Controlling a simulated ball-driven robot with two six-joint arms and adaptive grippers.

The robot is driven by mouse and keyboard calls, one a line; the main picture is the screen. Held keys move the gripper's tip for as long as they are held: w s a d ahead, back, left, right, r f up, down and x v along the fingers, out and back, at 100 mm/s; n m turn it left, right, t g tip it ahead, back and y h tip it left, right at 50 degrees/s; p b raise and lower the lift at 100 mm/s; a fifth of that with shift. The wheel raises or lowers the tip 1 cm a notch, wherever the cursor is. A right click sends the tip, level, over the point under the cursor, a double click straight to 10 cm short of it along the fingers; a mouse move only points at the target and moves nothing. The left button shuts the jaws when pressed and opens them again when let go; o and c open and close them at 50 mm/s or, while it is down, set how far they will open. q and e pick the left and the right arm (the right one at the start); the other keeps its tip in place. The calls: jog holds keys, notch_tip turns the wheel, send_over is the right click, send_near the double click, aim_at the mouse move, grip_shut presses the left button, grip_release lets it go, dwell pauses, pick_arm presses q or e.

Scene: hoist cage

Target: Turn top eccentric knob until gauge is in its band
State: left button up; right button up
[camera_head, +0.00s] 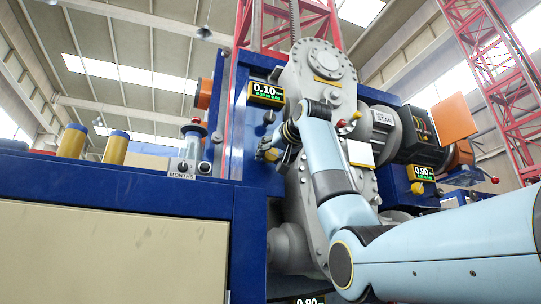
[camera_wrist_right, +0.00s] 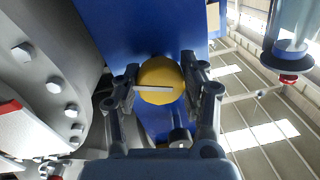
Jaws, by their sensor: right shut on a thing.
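The top gauge (camera_head: 266,92) is a small display with a yellow frame on the blue upright; it reads 0.10, with a smaller green line below that is too small to read surely. My right gripper (camera_head: 268,150) is at the blue upright, below this gauge. In the right wrist view, my right gripper (camera_wrist_right: 160,84) is shut on a round yellow knob (camera_wrist_right: 158,70), one finger on each side. A white pointer line on the knob's face lies nearly level. In the head view the gripper hides this knob. My left gripper is not in view.
Another gauge (camera_head: 421,173) at the right reads 0.90, and a third (camera_head: 309,300) is cut off at the bottom edge. The grey gear housing (camera_head: 322,75) stands right beside my right gripper. A dial marked MONTHS (camera_head: 182,167) and yellow cylinders (camera_head: 116,147) stand at the left.

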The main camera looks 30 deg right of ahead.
jog(key=shift+r+n, duration=0.1)
jog(key=shift+n, duration=3.1)
jog(key=o, duration=1.2)
jog(key=shift+s, duration=0.1)
jog(key=s+a, duration=0.2)
jog(key=s, duration=0.9)
jog(key=shift+s+r, duration=0.15)
jog(key=shift+s, duration=0.2)
jog(key=shift+a, duration=0.1)
